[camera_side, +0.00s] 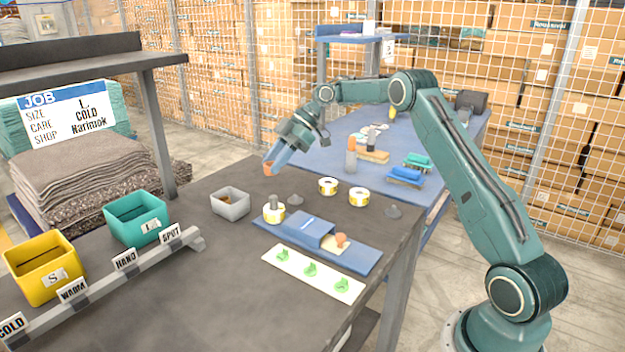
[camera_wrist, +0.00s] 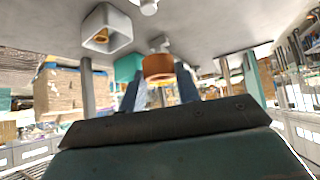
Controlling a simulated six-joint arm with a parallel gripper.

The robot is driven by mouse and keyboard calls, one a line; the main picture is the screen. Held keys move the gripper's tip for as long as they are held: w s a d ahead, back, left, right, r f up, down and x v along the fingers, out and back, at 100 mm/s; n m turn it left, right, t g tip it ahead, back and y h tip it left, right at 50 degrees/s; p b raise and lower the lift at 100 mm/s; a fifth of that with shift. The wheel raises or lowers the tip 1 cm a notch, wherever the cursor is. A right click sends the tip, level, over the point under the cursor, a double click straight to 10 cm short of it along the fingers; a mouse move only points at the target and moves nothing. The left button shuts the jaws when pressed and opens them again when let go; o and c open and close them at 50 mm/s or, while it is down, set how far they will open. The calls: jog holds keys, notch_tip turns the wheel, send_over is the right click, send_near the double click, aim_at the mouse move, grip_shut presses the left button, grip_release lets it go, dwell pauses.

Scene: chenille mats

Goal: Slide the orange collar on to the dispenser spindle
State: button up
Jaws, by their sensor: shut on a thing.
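The orange collar (camera_side: 267,168) is held between the fingertips of my gripper (camera_side: 273,163), in the air above the dark table. It also shows in the wrist view (camera_wrist: 158,67) between the two blue-grey fingers (camera_wrist: 158,92). The blue dispenser (camera_side: 262,227) stands on the table, lower than the collar and a little to its right in the side view. Its grey spindle (camera_side: 273,201) stands upright at the left end, with a yellow and white label roll (camera_side: 274,215) around its lower part. The spindle's top is bare and apart from the collar.
A grey bin (camera_side: 230,205) with something brown inside stands left of the dispenser. A pale strip with green labels (camera_side: 272,259) lies in front. Teal (camera_side: 135,217) and yellow (camera_side: 42,268) bins stand left.

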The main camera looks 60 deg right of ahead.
jog(key=shift+f, duration=0.2)
send_over(278, 207)
jog(key=shift+w+d+f, duration=0.1)
jog(key=shift+d+f, duration=0.05)
jog(key=shift+f, duration=1.2)
jog(key=shift+w+d+f, duration=0.1)
jog(key=shift+d+f, duration=0.05)
jog(key=shift+f, duration=1.15)
jog(key=shift+f, duration=2.5)
jog(key=o, duration=1.1)
jog(key=shift+c, duration=0.2)
jog(key=v, duration=0.7)
jog(key=shift+r, duration=0.2)
jog(key=shift+d+r, duration=0.1)
